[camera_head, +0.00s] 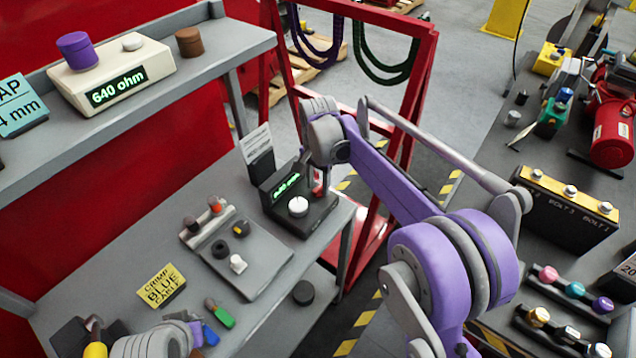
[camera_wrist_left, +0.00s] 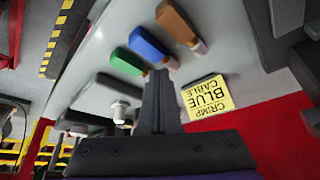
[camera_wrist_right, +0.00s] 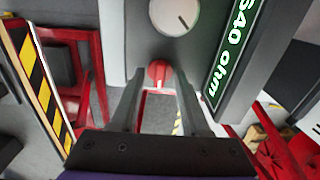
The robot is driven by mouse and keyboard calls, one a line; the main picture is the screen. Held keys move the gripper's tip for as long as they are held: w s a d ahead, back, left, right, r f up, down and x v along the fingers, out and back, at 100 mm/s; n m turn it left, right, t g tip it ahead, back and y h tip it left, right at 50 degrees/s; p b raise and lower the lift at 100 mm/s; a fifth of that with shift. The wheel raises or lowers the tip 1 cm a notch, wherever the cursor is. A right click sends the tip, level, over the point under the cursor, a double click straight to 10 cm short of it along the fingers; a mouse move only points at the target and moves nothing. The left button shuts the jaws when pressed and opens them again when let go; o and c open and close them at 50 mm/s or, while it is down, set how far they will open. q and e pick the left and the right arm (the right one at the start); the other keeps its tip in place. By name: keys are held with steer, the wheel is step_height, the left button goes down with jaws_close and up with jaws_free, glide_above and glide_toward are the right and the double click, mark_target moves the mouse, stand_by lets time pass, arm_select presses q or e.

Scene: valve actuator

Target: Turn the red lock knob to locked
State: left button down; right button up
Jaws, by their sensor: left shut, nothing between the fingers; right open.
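The red lock knob (camera_wrist_right: 158,74) sits on the edge of the dark meter box (camera_head: 315,218), below its white dial (camera_wrist_right: 173,15) in the right wrist view. In the head view a bit of red (camera_head: 319,181) shows at the box, partly hidden by my right wrist. My right gripper (camera_wrist_right: 160,84) is open, its fingers on either side of the knob in that view; I cannot tell whether they touch it. My left gripper (camera_wrist_left: 160,78) is shut and empty, over the bench near the colored cable ends.
The meter display (camera_wrist_right: 228,45) reads 640 ohm. A grey tray (camera_head: 262,272) with small parts, a yellow "crimp blue cable" card (camera_head: 161,287) and green (camera_head: 220,315) and blue cable ends lie on the bench. A red frame (camera_head: 420,75) stands behind the meter box.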

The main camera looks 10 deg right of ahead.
mark_target(319, 189)
steer(key=shift+r, duration=0.1)
step_height(319, 189, up, 11)
steer(key=shift+p, duration=0.3)
stand_by(0.4)
steer(key=s+d+f+n+t, duration=0.1)
steer(key=s+f+n, duration=0.2)
steer(key=s, duration=0.6)
steer(key=s+d+f+n+t, duration=0.1)
steer(key=s+f+n+t, duration=0.1)
steer(key=s+f, duration=0.3)
steer(key=s+d+f+n+t, duration=0.1)
steer(key=s+f+n, duration=0.3)
steer(key=s, duration=0.9)
steer(key=shift+s+d+n+t, duration=0.15)
steer(key=shift+n+t, duration=0.35)
steer(key=shift+t, duration=0.2)
